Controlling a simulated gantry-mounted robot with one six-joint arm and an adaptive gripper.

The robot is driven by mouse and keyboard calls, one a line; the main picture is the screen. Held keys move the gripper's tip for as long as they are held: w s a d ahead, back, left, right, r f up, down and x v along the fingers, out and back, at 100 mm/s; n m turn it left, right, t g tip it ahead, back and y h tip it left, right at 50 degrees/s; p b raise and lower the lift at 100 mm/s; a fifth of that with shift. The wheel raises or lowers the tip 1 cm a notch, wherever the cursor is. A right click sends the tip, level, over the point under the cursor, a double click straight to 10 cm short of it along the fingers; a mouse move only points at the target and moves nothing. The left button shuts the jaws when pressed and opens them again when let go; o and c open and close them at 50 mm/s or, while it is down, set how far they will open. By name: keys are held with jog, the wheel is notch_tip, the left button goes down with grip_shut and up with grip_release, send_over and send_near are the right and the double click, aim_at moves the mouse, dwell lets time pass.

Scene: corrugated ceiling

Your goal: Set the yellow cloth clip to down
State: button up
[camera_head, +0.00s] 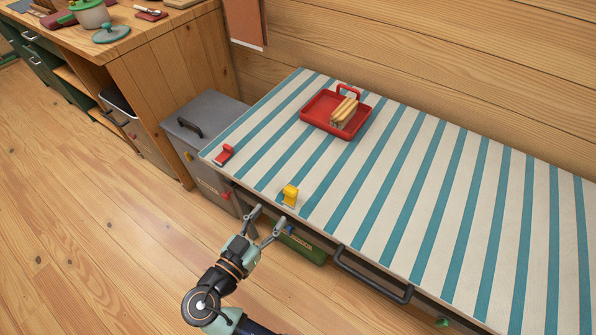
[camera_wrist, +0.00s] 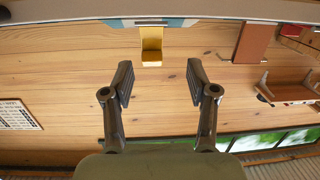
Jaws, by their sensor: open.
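The yellow cloth clip (camera_head: 290,195) sits on the front edge of the striped cloth (camera_head: 400,190), with its top part standing up above the cloth. It also shows in the wrist view (camera_wrist: 151,45), at the upper middle, just beyond the space between my fingers. My gripper (camera_head: 267,218) is open and empty, in front of the table edge, a little left of and nearer than the clip. The fingers do not touch the clip. In the wrist view my gripper's two fingers (camera_wrist: 158,80) stand wide apart.
A red clip (camera_head: 223,156) sits on the cloth's left corner. A red tray (camera_head: 319,123) with bread lies further back. A dark handle bar (camera_head: 372,278) runs along the table front to the right. A grey bin (camera_head: 210,115) stands left of the table.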

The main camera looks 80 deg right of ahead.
aim_at(288, 194)
jog(key=shift+m+g+h, duration=0.4)
jog(key=shift+m+g, duration=0.2)
jog(key=shift+g, duration=0.1)
jog(key=x, duration=0.3)
jog(key=r+x, duration=0.1)
jog(key=x, duration=0.1)
jog(key=b+x, duration=0.1)
jog(key=x, duration=0.2)
jog(key=shift+s+d+r, duration=0.2)
jog(key=shift+s+r, duration=0.1)
jog(key=shift+s, duration=0.1)
grip_shut()
jog(key=shift+r, duration=0.1)
